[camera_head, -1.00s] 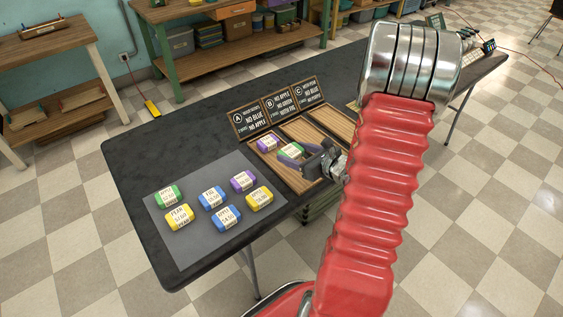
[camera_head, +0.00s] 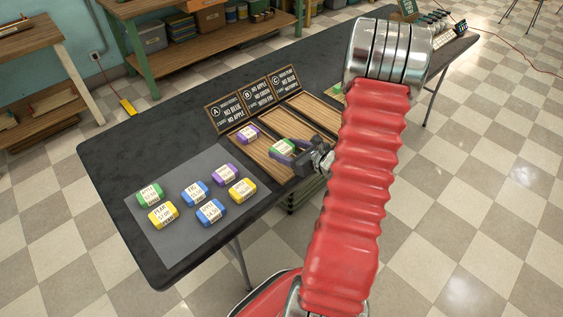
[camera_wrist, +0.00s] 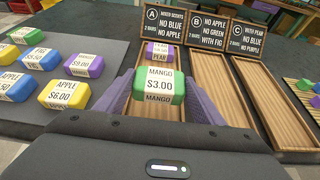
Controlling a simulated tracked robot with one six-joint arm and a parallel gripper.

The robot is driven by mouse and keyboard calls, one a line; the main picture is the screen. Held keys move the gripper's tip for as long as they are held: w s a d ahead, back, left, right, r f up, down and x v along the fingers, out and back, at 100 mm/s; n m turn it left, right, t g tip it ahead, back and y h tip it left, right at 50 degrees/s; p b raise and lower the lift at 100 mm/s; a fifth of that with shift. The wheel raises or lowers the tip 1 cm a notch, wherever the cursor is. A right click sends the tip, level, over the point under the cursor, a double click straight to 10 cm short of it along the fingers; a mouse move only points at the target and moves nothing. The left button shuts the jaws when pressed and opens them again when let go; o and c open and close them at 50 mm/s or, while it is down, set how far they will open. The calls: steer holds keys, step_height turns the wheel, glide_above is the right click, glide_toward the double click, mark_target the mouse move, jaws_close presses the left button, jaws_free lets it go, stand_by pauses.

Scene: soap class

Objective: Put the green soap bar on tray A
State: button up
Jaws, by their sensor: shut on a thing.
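My gripper (camera_wrist: 160,98) is shut on a green soap bar (camera_wrist: 158,84) with a white label reading MANGO $3.00. The bar also shows between the fingers in the head view (camera_head: 283,146). It is held over the wooden tray A (camera_head: 261,156), on the near side of a purple pear bar (camera_wrist: 159,53) that lies on that tray. I cannot tell whether the green bar touches the tray. The sign for A (camera_wrist: 165,22) reads mixed scents, no blue, no apple. Another green bar (camera_head: 149,194) lies on the grey mat.
Tray B (camera_wrist: 222,88) and tray C (camera_wrist: 268,100) stand to the right of tray A. In the head view, the grey mat (camera_head: 178,243) on the left holds several yellow, blue and purple bars. The dark table (camera_head: 115,165) has clear room behind the mat.

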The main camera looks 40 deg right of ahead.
mark_target(286, 167)
steer(key=shift+f, duration=0.9)
steer(key=shift+f, duration=0.1)
steer(key=shift+f, duration=2)
steer(key=o, duration=1.1)
steer(key=shift+f, duration=0.1)
steer(key=shift+o, duration=0.2)
steer(key=v, duration=1.2)
